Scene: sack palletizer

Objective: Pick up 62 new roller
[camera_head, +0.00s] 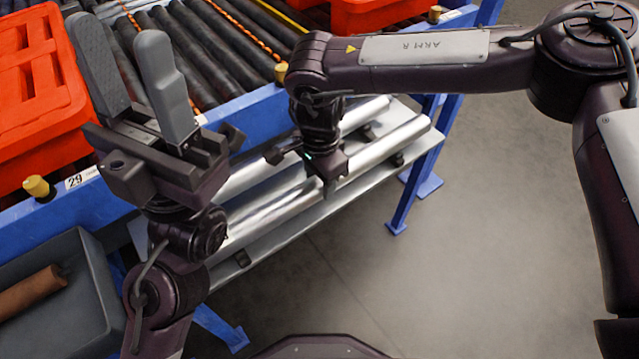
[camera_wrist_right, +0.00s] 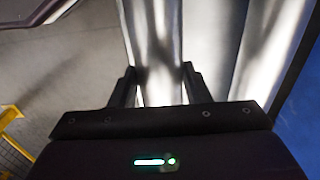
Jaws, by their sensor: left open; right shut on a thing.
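Shiny silver rollers lie side by side on a grey shelf (camera_head: 262,262) on the near side of the blue frame. My right gripper (camera_head: 327,178) is down over the front roller (camera_head: 390,150). In the right wrist view its fingers (camera_wrist_right: 158,85) stand on both sides of a shiny roller (camera_wrist_right: 155,35), shut on it. A back roller (camera_head: 362,114) lies beyond it. No number 62 is readable on the rollers. My left gripper (camera_head: 118,45) is raised at the upper left, fingers up, open and empty.
A conveyor of dark rollers (camera_head: 222,50) runs behind the blue frame rail (camera_head: 85,212). Red crates (camera_head: 40,90) stand at the upper left and top. A grey bin (camera_head: 85,290) holding a brown roller (camera_head: 30,292) is lower left. The floor (camera_head: 480,230) at right is clear.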

